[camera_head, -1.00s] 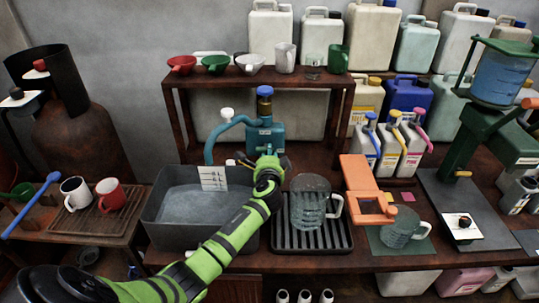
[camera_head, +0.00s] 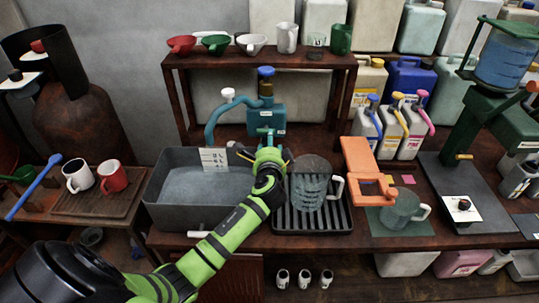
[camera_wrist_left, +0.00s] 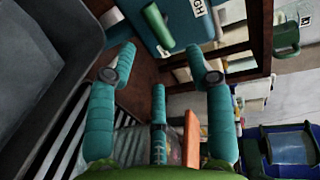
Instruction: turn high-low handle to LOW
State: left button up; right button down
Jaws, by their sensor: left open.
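A teal pump box (camera_head: 266,117) with a blue cap and a curved pipe stands behind the grey basin. In the left wrist view the teal box (camera_wrist_left: 148,22) shows at the top with a white label, partly cut off. A short green bar handle (camera_wrist_left: 158,27) sticks out from it; I cannot read its setting. My left gripper (camera_head: 268,160) is in front of and below the box, between the basin and the glass jug. In the left wrist view its fingers (camera_wrist_left: 162,58) are spread and empty, and the handle lies just beyond the fingertips, apparently apart from them. My right gripper is out of view.
The grey basin (camera_head: 160,214) with a white card lies left. A glass jug (camera_head: 310,185) stands on a ribbed tray (camera_head: 340,222) close to the right of my gripper. An orange device (camera_head: 358,158) is farther right. A wooden shelf (camera_head: 185,62) with cups spans above.

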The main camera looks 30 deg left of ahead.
pick_arm(q)
jog(key=v, duration=0.6)
jog(key=shift+s, duration=0.2)
